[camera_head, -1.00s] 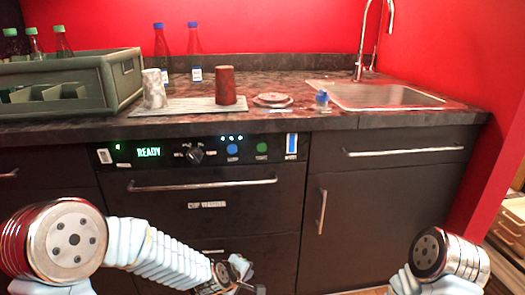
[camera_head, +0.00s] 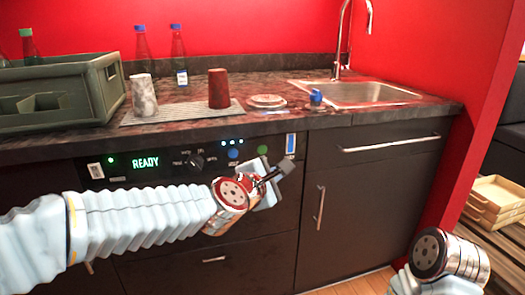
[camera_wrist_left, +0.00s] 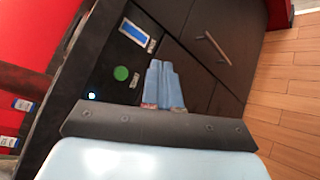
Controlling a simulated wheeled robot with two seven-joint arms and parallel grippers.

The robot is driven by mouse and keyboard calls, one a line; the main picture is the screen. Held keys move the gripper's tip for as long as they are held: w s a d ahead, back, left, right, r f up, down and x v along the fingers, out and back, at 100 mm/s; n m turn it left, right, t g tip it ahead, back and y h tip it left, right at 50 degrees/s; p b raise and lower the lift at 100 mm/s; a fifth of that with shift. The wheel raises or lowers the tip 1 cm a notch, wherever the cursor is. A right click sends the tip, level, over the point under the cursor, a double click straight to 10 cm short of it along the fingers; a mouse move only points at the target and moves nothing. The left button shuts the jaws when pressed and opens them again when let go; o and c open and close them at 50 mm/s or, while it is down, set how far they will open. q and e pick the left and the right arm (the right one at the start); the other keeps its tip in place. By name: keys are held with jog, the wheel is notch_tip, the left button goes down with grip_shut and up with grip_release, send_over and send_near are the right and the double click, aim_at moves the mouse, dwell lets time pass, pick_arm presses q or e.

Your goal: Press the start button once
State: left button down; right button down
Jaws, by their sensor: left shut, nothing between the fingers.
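The dark front panel under the counter has a green round button (camera_head: 263,149) and a blue round button (camera_head: 233,154). Their labels are too small to read, so I cannot tell which is the start button. A lit green display (camera_head: 146,162) reads READY. My left gripper (camera_head: 285,167) is shut and empty, in front of the panel, a little below and right of the green button. In the left wrist view the closed pale fingers (camera_wrist_left: 161,66) lie beside the green button (camera_wrist_left: 121,73), apart from it in the picture. My right gripper is out of view.
A black knob (camera_head: 195,162) is left of the buttons, and a blue-and-white strip (camera_head: 291,143) is right of them. Cups, bottles and a grey-green crate (camera_head: 112,76) stand on the counter above. A sink (camera_head: 360,93) is at the right.

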aim_at(262, 150)
pick_arm(q)
jog(key=w+a+b, duration=0.1)
jog(key=w+a, duration=0.1)
jog(key=w, duration=0.6)
jog(key=shift+w+a+b, duration=0.2)
jog(key=shift+a+b, duration=0.2)
jog(key=shift+w, duration=0.15)
dwell(1.9)
jog(key=shift+w+a, duration=0.1)
jog(key=shift+w, duration=0.15)
jog(key=shift+w+a, duration=0.15)
jog(key=shift+w, duration=0.2)
dwell(0.6)
jog(key=shift+s, duration=0.15)
jog(key=shift+s+d, duration=0.3)
jog(key=shift+s, duration=0.3)
